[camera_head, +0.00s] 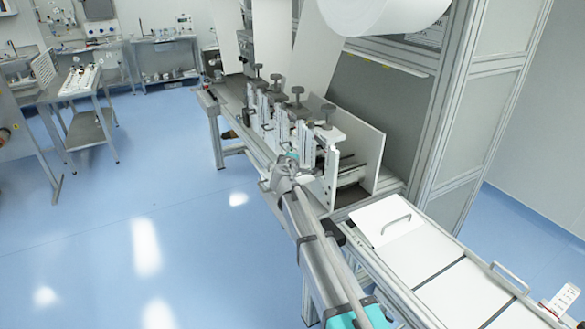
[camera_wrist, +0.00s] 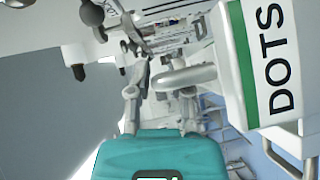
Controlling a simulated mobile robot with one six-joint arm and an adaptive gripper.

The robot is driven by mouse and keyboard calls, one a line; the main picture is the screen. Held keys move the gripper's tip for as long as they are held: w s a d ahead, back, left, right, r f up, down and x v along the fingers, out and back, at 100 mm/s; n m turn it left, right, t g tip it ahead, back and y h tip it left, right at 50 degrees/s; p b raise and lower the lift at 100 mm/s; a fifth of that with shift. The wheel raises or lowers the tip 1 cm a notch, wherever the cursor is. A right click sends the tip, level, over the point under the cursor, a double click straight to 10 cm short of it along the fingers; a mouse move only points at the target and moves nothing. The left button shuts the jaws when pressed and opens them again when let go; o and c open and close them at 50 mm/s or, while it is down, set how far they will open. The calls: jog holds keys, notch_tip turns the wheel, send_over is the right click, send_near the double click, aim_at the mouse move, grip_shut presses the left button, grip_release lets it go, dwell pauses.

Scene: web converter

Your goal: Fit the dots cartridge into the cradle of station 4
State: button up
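The dots cartridge (camera_wrist: 268,60) is white with a green stripe and black DOTS lettering. It fills the upper right of the wrist view. A grey curved bar (camera_wrist: 188,76) reaches from its left side across my fingertips. My gripper (camera_wrist: 162,85) has its fingers at either side of the bar's end. The bar hides the right fingertip, so I cannot tell whether they grip it. In the head view my gripper (camera_head: 284,163) is beside the front of the row of stations (camera_head: 300,120). The lettering, station numbers and cradle of station 4 cannot be made out there.
A white upright plate (camera_head: 370,155) stands behind the stations. White handled covers (camera_head: 395,222) lie along the machine's right front. A steel bench (camera_head: 80,85) is at the back left. The blue floor (camera_head: 150,220) left of my arm is clear.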

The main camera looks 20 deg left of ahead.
grip_shut()
jog(key=shift+r, duration=0.1)
notch_tip(320, 180, up, 3)
jog(key=p, duration=0.2)
jog(key=shift+f+p, duration=0.2)
jog(key=shift+p, duration=0.2)
jog(key=s+d+r+p, duration=0.2)
jog(key=s+r+p, duration=0.8)
jog(key=s, duration=0.4)
dwell(0.6)
notch_tip(320, 180, down, 9)
jog(key=b, duration=0.9)
